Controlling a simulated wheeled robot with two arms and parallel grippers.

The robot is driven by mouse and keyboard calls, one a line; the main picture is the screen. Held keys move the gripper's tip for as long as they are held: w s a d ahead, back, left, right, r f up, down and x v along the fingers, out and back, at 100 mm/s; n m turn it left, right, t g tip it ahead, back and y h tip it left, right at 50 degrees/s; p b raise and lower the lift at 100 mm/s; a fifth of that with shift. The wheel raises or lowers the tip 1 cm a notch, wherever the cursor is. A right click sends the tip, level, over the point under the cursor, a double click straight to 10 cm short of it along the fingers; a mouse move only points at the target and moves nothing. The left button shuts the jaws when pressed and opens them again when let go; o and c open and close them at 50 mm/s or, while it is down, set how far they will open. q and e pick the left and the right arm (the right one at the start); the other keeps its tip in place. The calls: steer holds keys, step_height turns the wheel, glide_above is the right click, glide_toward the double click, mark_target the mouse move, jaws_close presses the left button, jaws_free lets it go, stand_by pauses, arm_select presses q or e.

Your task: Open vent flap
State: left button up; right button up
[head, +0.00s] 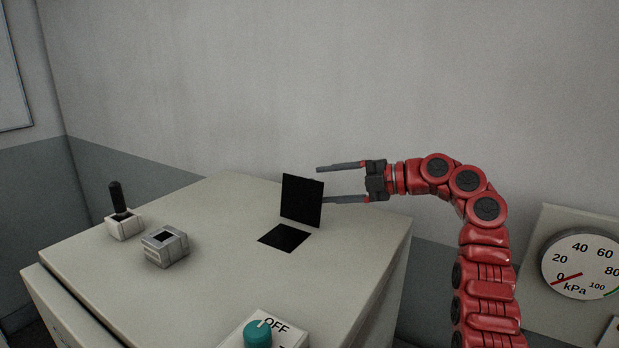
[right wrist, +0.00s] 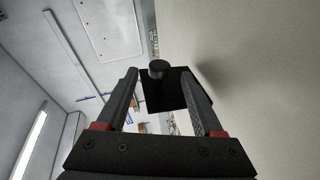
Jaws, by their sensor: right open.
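The black vent flap (head: 302,201) stands raised, close to upright, on the grey cabinet top, at the back edge of a dark square opening (head: 285,238). My right gripper (head: 320,184) is open, at the flap's right edge, its fingers pointing left. The upper finger ends above the flap's top right corner; the lower finger's tip meets or passes behind the right edge. In the right wrist view the dark flap (right wrist: 165,95) shows between the open fingers (right wrist: 168,85), with a dark round knob (right wrist: 158,67). I cannot tell whether the fingers touch the flap. My left gripper is not in view.
On the cabinet top (head: 200,290) are a joystick with a black handle (head: 118,198), a small grey block (head: 164,245) and a teal OFF knob (head: 258,333) at the front. A kPa gauge (head: 582,262) stands at the right. A bare wall rises behind.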

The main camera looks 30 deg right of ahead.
mark_target(309, 187)
steer(key=x, duration=0.2)
steer(key=p+x, duration=0.1)
steer(key=x, duration=0.1)
steer(key=shift+a+r, duration=0.2)
steer(key=shift+w+a+f, duration=0.25)
steer(key=shift+w, duration=0.1)
jaws_close()
stand_by(1.0)
